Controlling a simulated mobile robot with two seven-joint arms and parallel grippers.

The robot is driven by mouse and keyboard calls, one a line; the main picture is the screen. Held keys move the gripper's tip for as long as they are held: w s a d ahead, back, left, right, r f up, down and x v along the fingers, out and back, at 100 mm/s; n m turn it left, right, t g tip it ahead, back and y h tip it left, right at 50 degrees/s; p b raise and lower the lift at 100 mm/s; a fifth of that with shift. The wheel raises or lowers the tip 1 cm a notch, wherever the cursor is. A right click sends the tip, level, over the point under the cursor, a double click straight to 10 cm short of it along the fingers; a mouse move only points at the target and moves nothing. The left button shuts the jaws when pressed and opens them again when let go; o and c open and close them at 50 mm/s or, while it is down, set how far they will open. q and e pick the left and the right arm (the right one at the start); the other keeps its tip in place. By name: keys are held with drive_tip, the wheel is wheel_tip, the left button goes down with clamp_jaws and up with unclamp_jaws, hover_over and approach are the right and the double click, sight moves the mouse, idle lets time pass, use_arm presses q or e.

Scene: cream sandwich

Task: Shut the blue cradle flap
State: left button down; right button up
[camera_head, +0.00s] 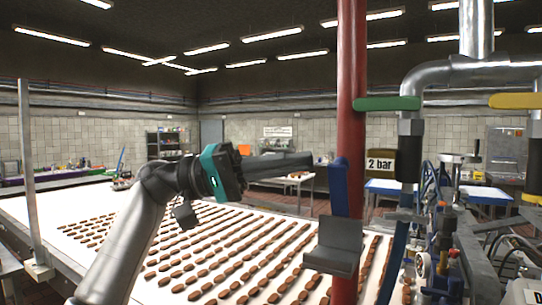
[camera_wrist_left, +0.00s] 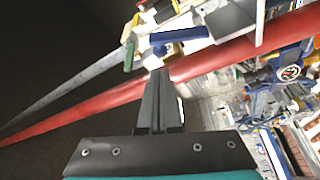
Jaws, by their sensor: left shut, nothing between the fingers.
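The blue flap (camera_head: 340,187) stands upright in front of the red pole in the head view, above a grey angled cradle piece (camera_head: 335,250). A blue bar (camera_wrist_left: 180,35), which seems to be the flap, shows just beyond the fingertips in the left wrist view. My left gripper (camera_head: 308,161) comes in from the left, its fingers shut and empty, pointing right. Its tips are just left of the flap's upper part. The fingers also show shut in the wrist view (camera_wrist_left: 160,75). I cannot tell whether they touch the flap. My right gripper is not in view.
The red pole (camera_head: 351,90) rises close behind the flap. A green lever (camera_head: 387,103), a "2 bar" sign (camera_head: 380,163) and grey pipes (camera_head: 440,73) crowd the right. A white table (camera_head: 60,225) with rows of brown biscuits lies below my left arm.

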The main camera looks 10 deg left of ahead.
sight(341, 186)
use_arm(q)
drive_tip(key=d, duration=0.3)
drive_tip(key=d+p, duration=0.1)
drive_tip(key=shift+w+d+r, duration=0.15)
drive_tip(key=shift+d+r, duration=0.05)
drive_tip(key=shift+r, duration=0.1)
drive_tip(key=shift+m, duration=0.3)
drive_tip(key=s+f+m+g+b, duration=0.1)
drive_tip(key=s+m+g+b, duration=0.1)
drive_tip(key=m+b, duration=0.2)
drive_tip(key=s+a+m+g+h+b, duration=0.1)
drive_tip(key=m+b, duration=0.3)
drive_tip(key=b, duration=0.1)
drive_tip(key=s+f+m+g+h+b, duration=0.1)
drive_tip(key=s+m+g+b, duration=0.1)
drive_tip(key=m+b, duration=0.3)
drive_tip(key=shift+s+a+f+g, duration=0.3)
drive_tip(key=shift+a, duration=0.1)
drive_tip(key=shift+s+a+f+m+g+b, duration=0.15)
drive_tip(key=shift+s+f+m+g+b, duration=0.2)
drive_tip(key=shift+m+b, duration=0.4)
drive_tip(key=shift+s+a+f+m+g+b, duration=0.1)
drive_tip(key=shift+s+f+m+g+b, duration=0.1)
drive_tip(key=shift+f+m+g+b, duration=0.4)
